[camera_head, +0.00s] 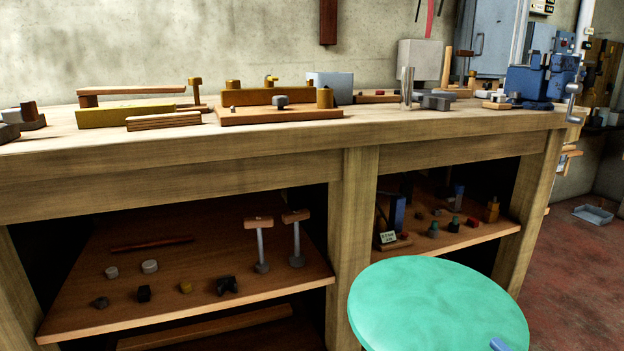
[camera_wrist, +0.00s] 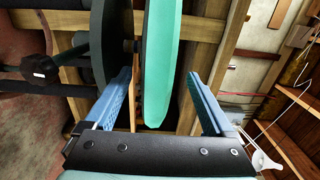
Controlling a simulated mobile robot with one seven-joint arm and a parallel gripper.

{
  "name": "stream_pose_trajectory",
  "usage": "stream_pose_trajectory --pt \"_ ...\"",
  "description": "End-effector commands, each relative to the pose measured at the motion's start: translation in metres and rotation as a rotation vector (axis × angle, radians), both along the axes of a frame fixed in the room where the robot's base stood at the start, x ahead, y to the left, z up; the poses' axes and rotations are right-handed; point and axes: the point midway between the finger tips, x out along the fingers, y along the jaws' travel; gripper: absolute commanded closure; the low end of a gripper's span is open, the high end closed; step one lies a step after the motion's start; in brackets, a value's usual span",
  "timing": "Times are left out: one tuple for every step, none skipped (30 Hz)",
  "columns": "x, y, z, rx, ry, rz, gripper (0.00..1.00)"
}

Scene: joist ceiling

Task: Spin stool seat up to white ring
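The round turquoise stool seat (camera_head: 435,305) is at the lower right of the head view, in front of the workbench. In the wrist view the seat (camera_wrist: 162,50) shows edge-on, standing vertical in the tilted picture. My gripper (camera_wrist: 157,75) is open, its blue fingers on either side of the seat's rim, with visible gaps. A bit of blue finger shows at the seat's near edge in the head view (camera_head: 499,344). A dark round disc (camera_wrist: 105,40) lies beside the seat in the wrist view, with a short dark post between them. I cannot make out a white ring.
The wooden workbench (camera_head: 360,130) stands behind the seat, with blocks and tools on top and small items on its lower shelf (camera_head: 200,290). A blue vise (camera_head: 530,80) is at its right end. Red floor (camera_head: 570,270) is open at the right, with a blue tray (camera_head: 592,214).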

Motion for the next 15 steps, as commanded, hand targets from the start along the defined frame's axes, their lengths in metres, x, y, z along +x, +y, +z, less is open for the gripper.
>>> stream_pose_trajectory --pt "0.0 0.0002 -0.0003 0.0 0.0 0.0 0.01" --pt "0.0 0.0002 -0.0003 0.0 0.0 0.0 0.0" --pt "0.0001 0.0003 -0.0004 0.0 0.0 0.0 0.0" --pt "0.0001 0.0004 -0.0004 0.0 0.0 0.0 0.0" --pt "0.0001 0.0004 -0.0005 0.0 0.001 0.0 0.0" --pt "0.0001 0.0004 -0.0005 0.0 0.001 0.0 0.0" --pt "0.0002 0.0004 -0.0006 0.0 0.001 0.0 0.0" --pt "0.0002 0.0004 -0.0006 0.0 0.001 0.0 0.0" --pt "0.0001 0.0005 -0.0006 0.0 0.001 0.0 0.0" --pt "0.0001 0.0005 -0.0006 0.0 0.001 0.0 0.0" --pt "0.0001 0.0005 -0.0007 0.0 0.001 0.0 0.0" --pt "0.0001 0.0005 -0.0007 0.0 0.001 0.0 0.0" --pt "0.0001 0.0005 -0.0007 0.0 0.001 0.0 0.0" --pt "0.0001 0.0005 -0.0007 0.0 0.001 0.0 0.0" --pt "-0.0001 0.0004 -0.0006 0.001 0.001 0.0 0.0"
